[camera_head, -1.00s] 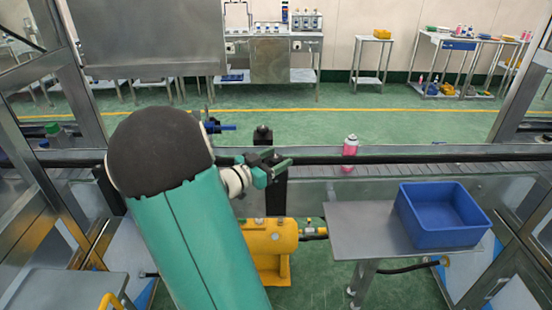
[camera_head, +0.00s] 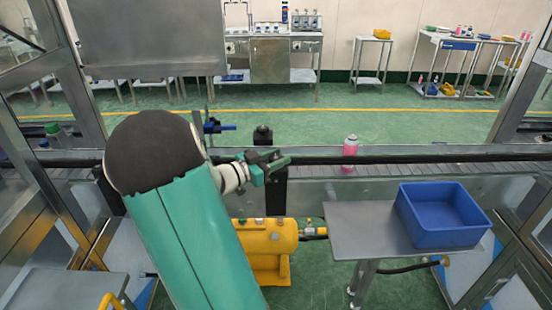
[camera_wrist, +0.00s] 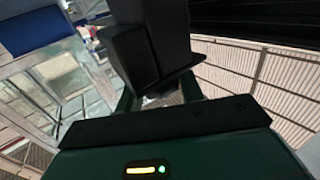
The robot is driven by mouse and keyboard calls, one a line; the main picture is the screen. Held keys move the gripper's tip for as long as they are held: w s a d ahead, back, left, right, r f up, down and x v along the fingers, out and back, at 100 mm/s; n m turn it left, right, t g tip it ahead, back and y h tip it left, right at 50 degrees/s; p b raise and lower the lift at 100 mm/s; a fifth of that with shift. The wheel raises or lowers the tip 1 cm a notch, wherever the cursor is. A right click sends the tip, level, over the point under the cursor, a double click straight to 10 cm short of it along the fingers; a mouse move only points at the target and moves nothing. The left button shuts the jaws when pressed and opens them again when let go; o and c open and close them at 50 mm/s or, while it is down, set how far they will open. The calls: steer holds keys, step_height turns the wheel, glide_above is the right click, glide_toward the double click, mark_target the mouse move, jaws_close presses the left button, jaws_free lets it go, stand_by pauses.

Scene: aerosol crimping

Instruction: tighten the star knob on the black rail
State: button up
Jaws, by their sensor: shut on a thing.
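The black rail (camera_head: 400,158) runs across the middle of the head view, and a dark band at the upper right of the wrist view looks like it. A black clamp post (camera_head: 276,195) stands at the rail, with a dark cap (camera_head: 263,133) behind. My gripper (camera_head: 272,165) is at this post, at rail height. In the wrist view, black blocks (camera_wrist: 140,50) fill the space before my gripper (camera_wrist: 158,98), whose green fingers stand either side. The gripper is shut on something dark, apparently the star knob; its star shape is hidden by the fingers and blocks.
A pink can (camera_head: 350,148) stands behind the rail, right of my gripper. A yellow cylinder (camera_head: 265,240) is below it. A blue bin (camera_head: 440,215) sits on a metal side table (camera_head: 362,232) at right. Metal frame posts flank the station.

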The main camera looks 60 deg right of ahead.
steer(key=o, duration=1)
steer(key=v, duration=1.3)
steer(key=shift+w+a, duration=0.25)
steer(key=shift+a, duration=0.05)
